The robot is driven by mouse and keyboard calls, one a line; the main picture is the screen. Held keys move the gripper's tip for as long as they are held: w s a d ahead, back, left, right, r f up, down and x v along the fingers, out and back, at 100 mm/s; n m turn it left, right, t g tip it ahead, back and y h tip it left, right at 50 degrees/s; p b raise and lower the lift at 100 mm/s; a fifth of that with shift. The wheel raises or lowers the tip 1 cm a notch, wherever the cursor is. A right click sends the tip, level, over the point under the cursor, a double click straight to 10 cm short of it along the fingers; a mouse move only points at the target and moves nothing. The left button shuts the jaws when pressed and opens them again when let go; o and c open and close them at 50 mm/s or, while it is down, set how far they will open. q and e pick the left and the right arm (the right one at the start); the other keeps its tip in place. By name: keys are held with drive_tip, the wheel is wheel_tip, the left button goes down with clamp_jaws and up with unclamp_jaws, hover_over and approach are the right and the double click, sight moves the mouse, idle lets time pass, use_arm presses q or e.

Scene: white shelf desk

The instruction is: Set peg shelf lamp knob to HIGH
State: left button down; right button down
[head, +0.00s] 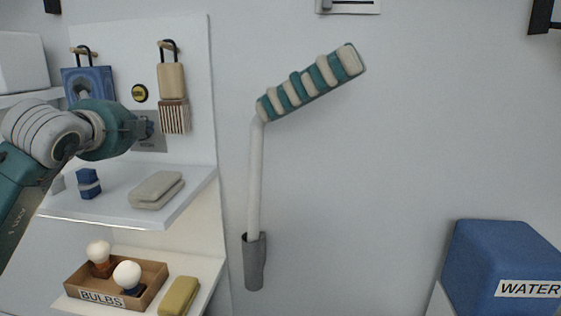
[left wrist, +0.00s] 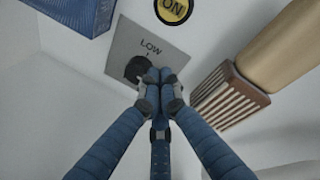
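The grey knob plate (left wrist: 118,52) is on the white back panel, with the word LOW showing above a dark round knob (left wrist: 133,69). In the head view the plate (head: 150,146) is largely behind my left gripper (head: 146,128). In the left wrist view the blue fingers of my left gripper (left wrist: 158,78) come together at their tips, with no gap seen between them. The tips cover the knob's right side; whether they touch it I cannot tell. Other plate markings are hidden. A lamp with a green and cream striped head (head: 310,82) stands on a pale arm to the right. My right gripper is not in view.
A yellow ON button (head: 139,93) is above the plate. A brush (head: 172,82) hangs close to its right, a blue item (head: 98,78) to its left. Below, a shelf (head: 120,210) holds a folded cloth (head: 156,190). A BULBS box (head: 150,275) sits lower.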

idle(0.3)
use_arm(q)
drive_tip(key=f+b+v, duration=0.1)
drive_tip(key=b+v, duration=0.2)
drive_tip(key=v, duration=0.3)
drive_tip(key=shift+a, duration=0.2)
drive_tip(key=shift+r, duration=0.1)
